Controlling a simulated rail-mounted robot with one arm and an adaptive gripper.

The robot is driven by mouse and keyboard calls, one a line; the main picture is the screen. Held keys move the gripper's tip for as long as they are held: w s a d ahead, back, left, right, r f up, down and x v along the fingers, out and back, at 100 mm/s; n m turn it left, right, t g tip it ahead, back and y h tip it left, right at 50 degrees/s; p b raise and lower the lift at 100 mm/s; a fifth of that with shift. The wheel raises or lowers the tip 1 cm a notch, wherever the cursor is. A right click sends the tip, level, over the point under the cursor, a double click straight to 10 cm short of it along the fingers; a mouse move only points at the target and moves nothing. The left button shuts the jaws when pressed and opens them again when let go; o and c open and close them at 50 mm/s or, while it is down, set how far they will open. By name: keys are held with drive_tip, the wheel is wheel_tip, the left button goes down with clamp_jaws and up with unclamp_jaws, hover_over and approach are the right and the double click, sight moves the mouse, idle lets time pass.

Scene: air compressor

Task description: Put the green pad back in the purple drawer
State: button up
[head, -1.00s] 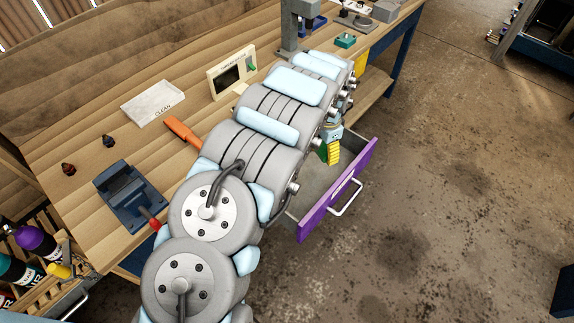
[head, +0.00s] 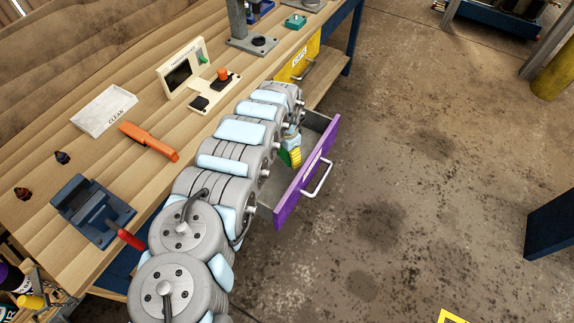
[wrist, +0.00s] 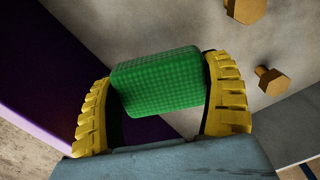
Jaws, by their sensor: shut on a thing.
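The green pad (wrist: 155,80) is a textured block held between the two yellow ribbed fingers of my gripper (wrist: 160,100) in the wrist view. My gripper (head: 291,156) is shut on it and also shows in the head view, at the open purple drawer. The purple drawer (head: 300,190) is pulled out from the bench, its purple front and silver handle facing the floor side. The gripper and pad are over or inside the drawer's grey interior. Whether the pad touches the drawer floor I cannot tell. My arm hides part of the drawer.
Two brass hex bolts (wrist: 270,80) show near the pad in the wrist view. A yellow drawer front (head: 300,62) is farther along the bench. An orange-handled tool (head: 148,140), a white CLEAN tray (head: 104,110) and a blue vise (head: 92,212) are on the bench.

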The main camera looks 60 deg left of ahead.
sight(287, 153)
drive_tip(key=shift+f+b, duration=1.2)
drive_tip(key=shift+f, duration=1.85)
drive_tip(key=shift+f, duration=0.2)
drive_tip(key=o, duration=1)
drive_tip(key=shift+o, duration=0.2)
drive_tip(key=shift+r, duration=0.1)
drive_tip(key=shift+r+p, duration=1)
drive_tip(key=shift+r, duration=0.95)
drive_tip(key=shift+r+p, duration=0.75)
drive_tip(key=shift+r, duration=3.35)
